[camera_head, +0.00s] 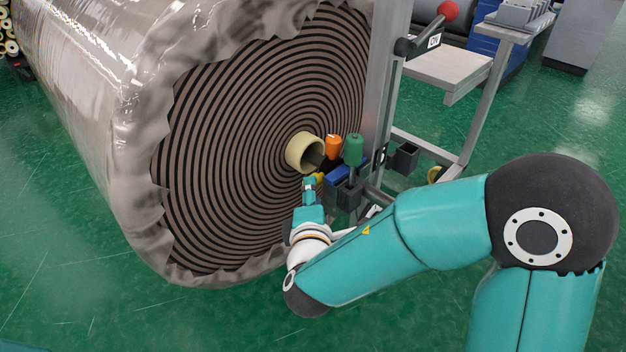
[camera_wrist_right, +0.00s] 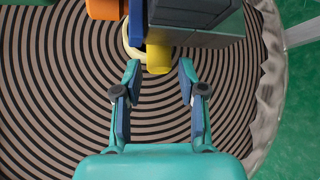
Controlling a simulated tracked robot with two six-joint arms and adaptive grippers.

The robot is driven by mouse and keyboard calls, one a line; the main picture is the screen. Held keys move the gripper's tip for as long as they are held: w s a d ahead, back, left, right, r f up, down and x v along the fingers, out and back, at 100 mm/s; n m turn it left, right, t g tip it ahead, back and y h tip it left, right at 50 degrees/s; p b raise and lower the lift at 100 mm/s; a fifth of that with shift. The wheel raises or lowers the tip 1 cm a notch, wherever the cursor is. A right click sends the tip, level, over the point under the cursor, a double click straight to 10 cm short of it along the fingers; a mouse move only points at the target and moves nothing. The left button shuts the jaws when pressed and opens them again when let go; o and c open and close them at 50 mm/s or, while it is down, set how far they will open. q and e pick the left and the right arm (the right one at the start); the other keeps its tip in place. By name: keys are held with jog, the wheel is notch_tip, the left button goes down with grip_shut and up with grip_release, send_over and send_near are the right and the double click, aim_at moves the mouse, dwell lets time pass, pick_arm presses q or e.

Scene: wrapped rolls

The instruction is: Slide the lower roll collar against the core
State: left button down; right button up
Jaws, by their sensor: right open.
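The large wrapped roll (camera_head: 265,110) shows its striped end face, with a beige core (camera_head: 299,151) sticking out of its middle. In the wrist view, part of the core's pale rim (camera_wrist_right: 129,46) shows behind the tool parts. A yellow cylindrical piece (camera_wrist_right: 158,58) hangs under a blue and grey block; I cannot tell for sure whether it is the lower collar. My right gripper (camera_head: 310,183) is just below the core. In the wrist view, its fingers are open (camera_wrist_right: 159,78), with the yellow piece just beyond and between the tips, not gripped. My left gripper is out of view.
An orange knob (camera_head: 333,146) and a green knob (camera_head: 353,149) stand above a blue block (camera_head: 338,175) right of the core. A grey upright post (camera_head: 383,90) and a frame with a shelf (camera_head: 447,70) stand close by. Green floor is open at lower left.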

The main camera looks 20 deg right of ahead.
aim_at(324, 174)
jog(key=shift+x, duration=2.35)
grip_shut()
